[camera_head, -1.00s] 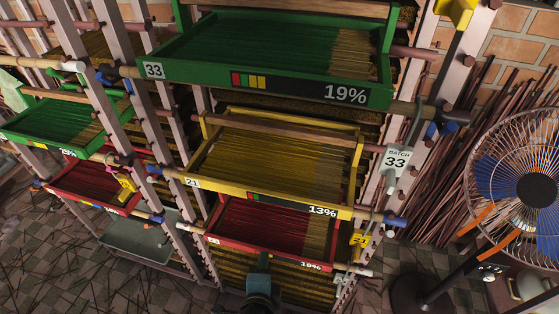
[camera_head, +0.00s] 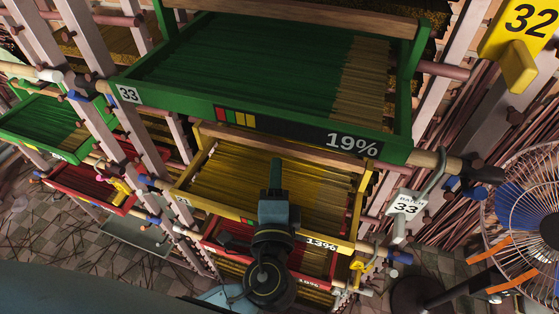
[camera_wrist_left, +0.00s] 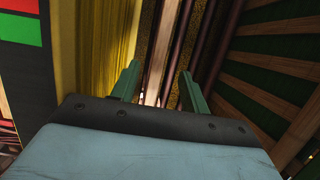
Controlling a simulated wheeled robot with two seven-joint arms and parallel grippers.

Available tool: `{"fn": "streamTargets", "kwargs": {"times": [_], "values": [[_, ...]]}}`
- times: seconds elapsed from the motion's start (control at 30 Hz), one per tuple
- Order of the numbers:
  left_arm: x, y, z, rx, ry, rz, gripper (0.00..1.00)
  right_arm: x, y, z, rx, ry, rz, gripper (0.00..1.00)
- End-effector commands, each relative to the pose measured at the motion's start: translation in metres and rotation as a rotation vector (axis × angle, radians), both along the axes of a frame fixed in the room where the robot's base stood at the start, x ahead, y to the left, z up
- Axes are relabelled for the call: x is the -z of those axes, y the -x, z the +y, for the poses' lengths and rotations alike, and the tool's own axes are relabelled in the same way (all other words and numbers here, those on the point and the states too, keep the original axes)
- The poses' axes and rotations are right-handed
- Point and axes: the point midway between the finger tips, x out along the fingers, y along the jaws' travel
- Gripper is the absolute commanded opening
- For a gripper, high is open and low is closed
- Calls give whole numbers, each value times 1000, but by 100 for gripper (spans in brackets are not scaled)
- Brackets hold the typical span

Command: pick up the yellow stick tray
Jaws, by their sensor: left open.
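The yellow stick tray (camera_head: 357,205) hangs mid-rack in the head view, full of yellow and brown sticks, with a 13% label on its front. My left gripper (camera_head: 276,170) is in front of and over its middle in the head view, hiding part of the sticks and front rim. In the left wrist view the tray's yellow rim (camera_wrist_left: 63,50) and sticks lie left of the fingers. Whether a finger touches the tray I cannot tell. My right gripper is not in view.
A green tray (camera_head: 400,130) marked 19% hangs close above the yellow one. A red tray (camera_head: 318,262) sits right below. A fan (camera_head: 530,210) stands at right.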

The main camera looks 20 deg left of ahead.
Motion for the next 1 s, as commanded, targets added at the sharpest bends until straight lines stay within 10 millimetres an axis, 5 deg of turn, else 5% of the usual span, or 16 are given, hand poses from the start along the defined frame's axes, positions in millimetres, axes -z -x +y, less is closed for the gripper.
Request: {"fn": "streamTargets", "kwargs": {"times": [0.2, 0.63, 1.0], "values": [[-1, -32, 8, 1, -1, -1, 46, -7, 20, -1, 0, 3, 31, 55], [-2, -80, 21, 0, -1, -2, 46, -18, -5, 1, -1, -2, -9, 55], [0, -89, 23, 1, 1, 1, 43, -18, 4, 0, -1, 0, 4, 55]]}}
